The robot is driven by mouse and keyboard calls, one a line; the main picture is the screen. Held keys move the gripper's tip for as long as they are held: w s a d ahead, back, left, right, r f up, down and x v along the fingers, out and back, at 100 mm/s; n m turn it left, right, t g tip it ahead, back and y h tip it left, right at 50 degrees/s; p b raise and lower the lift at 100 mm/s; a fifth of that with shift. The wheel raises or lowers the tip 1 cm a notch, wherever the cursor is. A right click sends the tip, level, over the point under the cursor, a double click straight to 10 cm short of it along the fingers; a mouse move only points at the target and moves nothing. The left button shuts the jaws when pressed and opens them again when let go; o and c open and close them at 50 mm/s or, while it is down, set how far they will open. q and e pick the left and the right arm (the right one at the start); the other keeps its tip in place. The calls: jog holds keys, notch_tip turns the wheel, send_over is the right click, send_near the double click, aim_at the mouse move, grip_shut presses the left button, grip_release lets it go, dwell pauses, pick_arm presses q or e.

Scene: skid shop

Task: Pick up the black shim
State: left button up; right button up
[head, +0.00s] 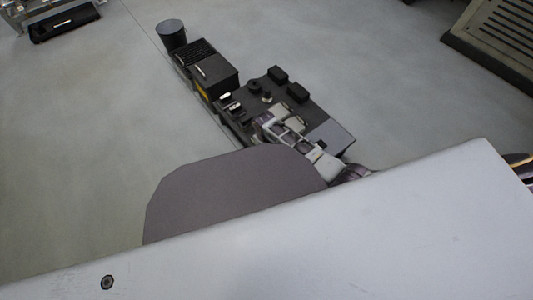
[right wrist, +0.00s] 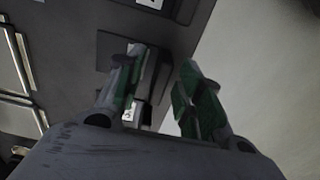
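My right gripper (right wrist: 158,88) is open in the right wrist view, its two green-padded fingers apart. A small white-and-dark piece (right wrist: 142,97) shows between the fingers, partly hidden by the left one; I cannot tell whether they touch it. A dark square (right wrist: 111,45) lies behind the left fingertip on the dark surface. I cannot tell which dark piece is the black shim. In the head view, a pale jointed part of my right arm (head: 325,163) reaches over the dark bench (head: 318,112). My left gripper is not in view.
The bench carries small black blocks (head: 278,74). Dark boxes (head: 213,75) and a dark cylinder (head: 171,34) stand at its far left. A slatted dark unit (head: 500,38) is at the upper right. A large pale surface covers the foreground.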

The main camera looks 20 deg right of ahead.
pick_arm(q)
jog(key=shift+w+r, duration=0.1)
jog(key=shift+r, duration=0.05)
pick_arm(e)
jog(key=shift+c, duration=0.4)
grip_shut()
jog(key=shift+r, duration=0.1)
jog(key=shift+r, duration=0.1)
